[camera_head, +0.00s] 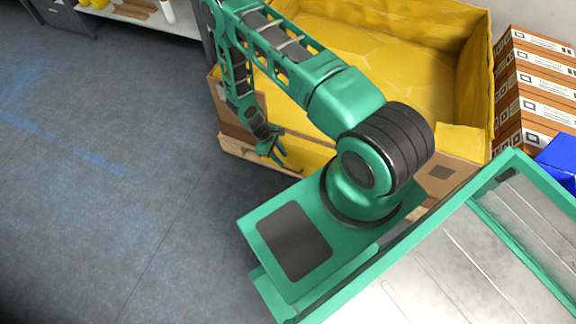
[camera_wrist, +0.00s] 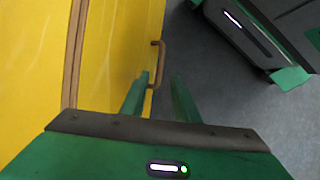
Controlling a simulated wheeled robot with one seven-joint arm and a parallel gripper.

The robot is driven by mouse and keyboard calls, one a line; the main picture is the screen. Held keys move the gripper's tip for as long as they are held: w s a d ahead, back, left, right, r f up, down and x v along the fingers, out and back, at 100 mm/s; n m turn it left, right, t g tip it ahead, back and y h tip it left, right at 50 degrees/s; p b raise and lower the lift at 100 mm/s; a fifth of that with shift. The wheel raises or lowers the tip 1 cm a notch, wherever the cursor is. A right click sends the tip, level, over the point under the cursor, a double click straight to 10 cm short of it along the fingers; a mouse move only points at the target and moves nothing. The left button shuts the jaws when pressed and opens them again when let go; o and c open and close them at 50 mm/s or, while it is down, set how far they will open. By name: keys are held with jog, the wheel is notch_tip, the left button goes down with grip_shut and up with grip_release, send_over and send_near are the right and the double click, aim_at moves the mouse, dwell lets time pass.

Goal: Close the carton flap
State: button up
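The large carton (camera_head: 475,80) has a yellow inside and brown cardboard outer parts, and stands open at the top. A yellow panel (camera_head: 308,153), which looks like its flap, shows at the near side behind my arm. In the wrist view a yellow panel (camera_wrist: 125,50) fills the left, with a brown handle (camera_wrist: 161,62) on its right edge. My gripper (camera_head: 277,150) is low by the carton's near left corner. In the wrist view my gripper (camera_wrist: 160,77) is open, fingers apart, with the handle just ahead between the fingertips. Contact cannot be told. My arm hides part of the carton.
A wooden base (camera_head: 255,154) lies under the carton. Stacked brown boxes (camera_head: 535,85) stand at the right, by a blue box (camera_head: 560,155). A shelf (camera_head: 150,18) is at the upper left. The grey floor (camera_head: 110,180) at the left is clear.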

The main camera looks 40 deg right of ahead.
aim_at(290, 169)
jog(key=x, duration=0.7)
jog(key=shift+s+d+f, duration=0.1)
jog(key=shift+s+f, duration=0.05)
jog(key=shift+f, duration=0.2)
grip_shut()
jog(key=shift+d, duration=0.2)
jog(key=shift+a+r, duration=0.1)
jog(key=shift+r, duration=0.05)
